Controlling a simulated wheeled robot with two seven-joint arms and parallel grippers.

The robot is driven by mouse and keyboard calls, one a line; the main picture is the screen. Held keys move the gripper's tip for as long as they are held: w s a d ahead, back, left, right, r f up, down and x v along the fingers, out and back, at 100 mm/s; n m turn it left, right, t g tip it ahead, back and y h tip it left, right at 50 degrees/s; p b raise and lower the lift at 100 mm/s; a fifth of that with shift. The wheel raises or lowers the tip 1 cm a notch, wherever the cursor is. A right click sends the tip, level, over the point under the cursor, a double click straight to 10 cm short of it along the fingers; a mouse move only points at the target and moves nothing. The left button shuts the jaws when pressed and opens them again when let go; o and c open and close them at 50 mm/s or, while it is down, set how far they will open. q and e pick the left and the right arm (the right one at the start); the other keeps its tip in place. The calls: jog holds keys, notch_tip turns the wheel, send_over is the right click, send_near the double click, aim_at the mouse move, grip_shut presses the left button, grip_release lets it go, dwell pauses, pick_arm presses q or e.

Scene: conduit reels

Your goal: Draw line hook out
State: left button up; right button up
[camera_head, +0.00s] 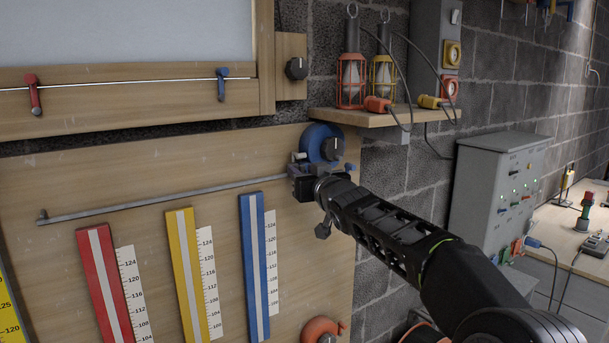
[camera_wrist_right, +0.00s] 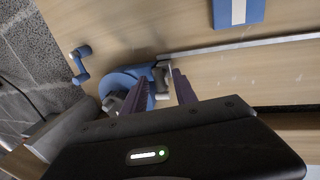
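A blue reel (camera_head: 316,141) with a dark knob is mounted at the upper right of the wooden board, and it also shows in the wrist view (camera_wrist_right: 116,80). My right gripper (camera_head: 302,172) is just below and left of this reel. In the wrist view its two fingers (camera_wrist_right: 162,86) stand apart, on either side of a small grey piece (camera_wrist_right: 160,75) beside the reel, perhaps the line hook. I cannot tell whether they touch it. A grey rail (camera_head: 165,197) runs left from the reel to a peg (camera_head: 42,216). My left gripper is out of view.
Red (camera_head: 103,285), yellow (camera_head: 187,277) and blue (camera_head: 253,270) strips with scales are on the board below the rail. An orange reel (camera_head: 321,331) is lower down. A blue crank-like part (camera_wrist_right: 80,64) sits beside the blue reel.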

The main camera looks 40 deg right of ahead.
grip_shut()
dwell(0.3)
dwell(1.1)
